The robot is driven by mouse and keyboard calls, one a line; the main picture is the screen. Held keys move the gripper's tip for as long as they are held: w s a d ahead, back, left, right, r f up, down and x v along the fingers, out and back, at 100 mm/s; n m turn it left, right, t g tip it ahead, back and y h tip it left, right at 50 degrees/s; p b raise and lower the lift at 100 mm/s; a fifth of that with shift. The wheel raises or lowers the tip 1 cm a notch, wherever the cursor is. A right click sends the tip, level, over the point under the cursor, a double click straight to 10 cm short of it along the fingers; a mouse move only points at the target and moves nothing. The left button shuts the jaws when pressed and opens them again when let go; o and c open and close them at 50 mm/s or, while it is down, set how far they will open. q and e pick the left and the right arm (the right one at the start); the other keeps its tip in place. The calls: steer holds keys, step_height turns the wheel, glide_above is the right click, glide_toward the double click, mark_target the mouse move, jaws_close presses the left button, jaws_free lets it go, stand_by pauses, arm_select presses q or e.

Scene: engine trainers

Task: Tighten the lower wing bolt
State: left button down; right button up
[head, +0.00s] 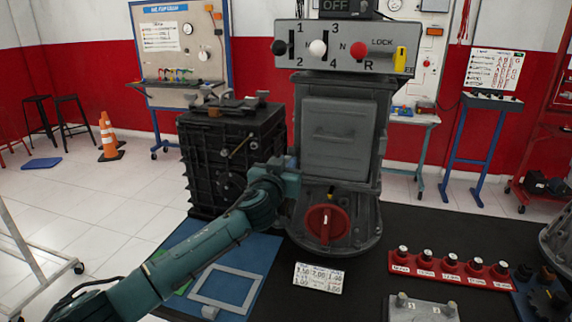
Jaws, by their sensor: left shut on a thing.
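My left arm comes in from the lower left, and its gripper (292,164) is at the lower left edge of the grey housing (340,165), beside the front cover (334,118). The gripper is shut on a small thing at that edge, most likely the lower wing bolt. The bolt itself is hidden by the gripper, so its wings and how far it is turned cannot be seen. My right gripper is not in view.
A red rotary knob (327,224) sits on the housing's base below the gripper. A black ribbed block (205,165) stands close on the left. A lever panel (345,50) tops the housing. A red rack (450,270) and a white label card (318,279) lie on the dark bench.

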arm_select(q)
steer(key=shift+m, duration=0.3)
steer(key=m+p, duration=0.1)
steer(key=m, duration=0.4)
steer(key=m+p, duration=0.1)
steer(key=m, duration=0.5)
steer(key=f+m+p, duration=0.1)
steer(key=m, duration=0.5)
steer(key=shift+s+d+p, duration=0.15)
steer(key=shift+d+p, duration=0.2)
steer(key=shift+p, duration=0.05)
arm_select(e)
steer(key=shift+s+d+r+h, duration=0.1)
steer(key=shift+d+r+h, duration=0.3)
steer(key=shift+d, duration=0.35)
arm_select(q)
steer(key=c, duration=1.6)
jaws_free()
steer(key=shift+o, duration=1)
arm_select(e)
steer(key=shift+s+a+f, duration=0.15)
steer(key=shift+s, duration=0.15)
